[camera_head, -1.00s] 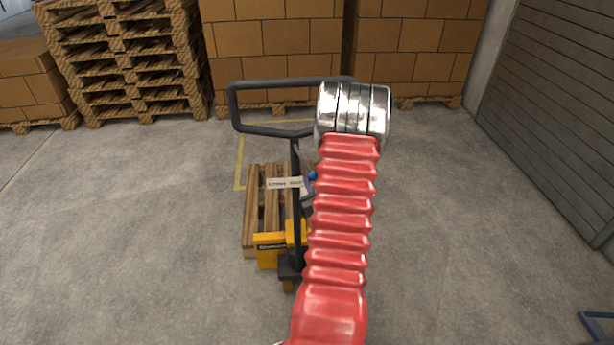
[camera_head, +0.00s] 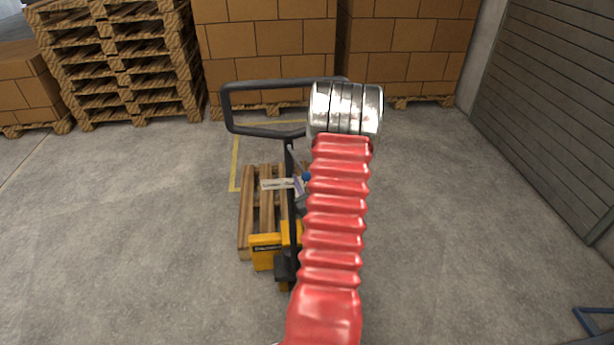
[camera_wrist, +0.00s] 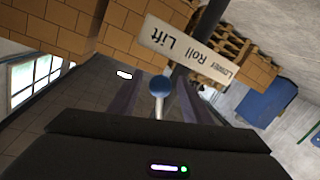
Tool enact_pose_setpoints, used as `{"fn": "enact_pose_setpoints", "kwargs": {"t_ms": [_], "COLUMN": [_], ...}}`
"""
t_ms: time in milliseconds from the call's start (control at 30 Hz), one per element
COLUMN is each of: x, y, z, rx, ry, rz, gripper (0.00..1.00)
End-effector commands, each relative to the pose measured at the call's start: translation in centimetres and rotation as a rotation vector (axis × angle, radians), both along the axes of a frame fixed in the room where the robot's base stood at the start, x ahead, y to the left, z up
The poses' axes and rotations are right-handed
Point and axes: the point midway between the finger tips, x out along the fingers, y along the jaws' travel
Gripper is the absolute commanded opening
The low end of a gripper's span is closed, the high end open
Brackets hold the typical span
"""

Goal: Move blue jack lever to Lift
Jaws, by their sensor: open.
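The blue ball knob of the jack lever (camera_wrist: 161,85) stands on a thin pale stem in the wrist view. My gripper (camera_wrist: 162,78) is open, with one dark finger on each side of the knob; I cannot tell whether either finger touches it. The white label plate (camera_wrist: 190,48), reading Lower, Roll and Lift upside down, lies just beyond the knob, with Lift at its left end. Which mark the lever stands at is unclear. In the head view the knob (camera_head: 306,177) shows small beside my red arm, right of the label plate (camera_head: 275,184).
The pallet jack has a black loop handle (camera_head: 226,106) and a yellow body (camera_head: 266,252). A wooden pallet (camera_head: 246,215) lies at its forks. Stacked pallets (camera_head: 125,60) and boxes (camera_head: 265,40) stand behind.

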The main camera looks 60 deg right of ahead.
Motion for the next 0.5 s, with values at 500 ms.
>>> {"fn": "enact_pose_setpoints", "kwargs": {"t_ms": [500], "x": [-5.1], "y": [4.6], "z": [0.6], "rx": [0.003], "ry": [0.000], "rz": [-0.004], "gripper": [0.44]}}
